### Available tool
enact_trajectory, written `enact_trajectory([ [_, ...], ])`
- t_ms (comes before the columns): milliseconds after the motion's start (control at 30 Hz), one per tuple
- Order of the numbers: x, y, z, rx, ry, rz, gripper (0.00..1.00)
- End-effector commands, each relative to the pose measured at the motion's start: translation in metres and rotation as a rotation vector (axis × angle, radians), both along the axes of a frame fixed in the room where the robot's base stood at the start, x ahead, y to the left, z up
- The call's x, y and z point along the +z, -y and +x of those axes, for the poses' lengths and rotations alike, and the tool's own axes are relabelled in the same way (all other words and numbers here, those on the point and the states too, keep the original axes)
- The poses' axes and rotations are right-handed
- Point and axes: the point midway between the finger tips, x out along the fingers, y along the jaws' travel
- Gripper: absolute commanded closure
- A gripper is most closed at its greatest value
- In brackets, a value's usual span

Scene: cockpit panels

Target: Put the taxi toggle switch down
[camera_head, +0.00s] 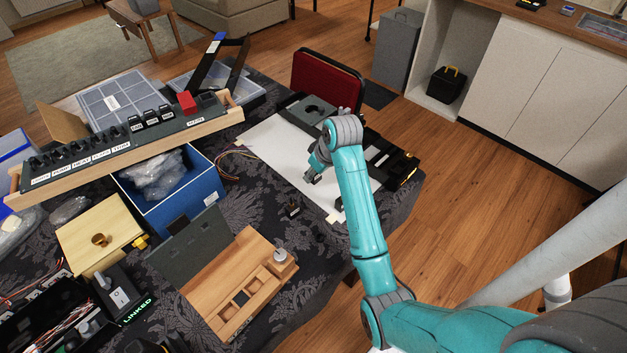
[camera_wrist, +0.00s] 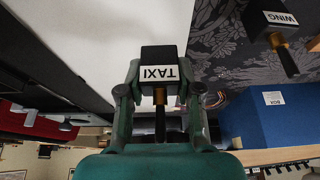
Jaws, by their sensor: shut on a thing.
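The taxi toggle switch (camera_wrist: 158,68) is a black block with a white TAXI label and a brass and black lever. In the wrist view it sits between the two fingers of my gripper (camera_wrist: 158,100), which is shut on it. In the head view my gripper (camera_head: 314,170) is over the white board (camera_head: 275,155) on the table; the switch is a small dark shape at its tip. I cannot tell whether the switch touches the board. A similar switch labelled WING (camera_wrist: 275,38) lies apart on the dark patterned cloth; it also shows in the head view (camera_head: 292,210).
A blue box (camera_head: 170,195) and a long labelled switch panel (camera_head: 130,140) stand to the left. A wooden panel (camera_head: 235,285) lies nearer. Dark panels (camera_head: 385,155) border the white board on the right, and a red chair (camera_head: 325,83) stands behind. Much of the board is bare.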

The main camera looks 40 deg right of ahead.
Motion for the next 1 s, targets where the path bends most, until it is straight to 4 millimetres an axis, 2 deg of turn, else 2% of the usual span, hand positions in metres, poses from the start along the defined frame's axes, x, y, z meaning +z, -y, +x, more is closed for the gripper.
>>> enact_trajectory([
  [333,-0.036,0.000,0.000,-0.001,-0.001,0.000,1.00],
  [733,-0.041,0.000,0.000,0.000,0.001,-0.001,1.00],
  [767,-0.041,0.000,0.000,0.000,0.001,-0.001,0.58],
  [833,-0.041,0.000,0.000,0.000,0.001,-0.001,0.41],
  [1000,-0.041,0.000,0.000,0.000,0.001,-0.001,0.41],
])
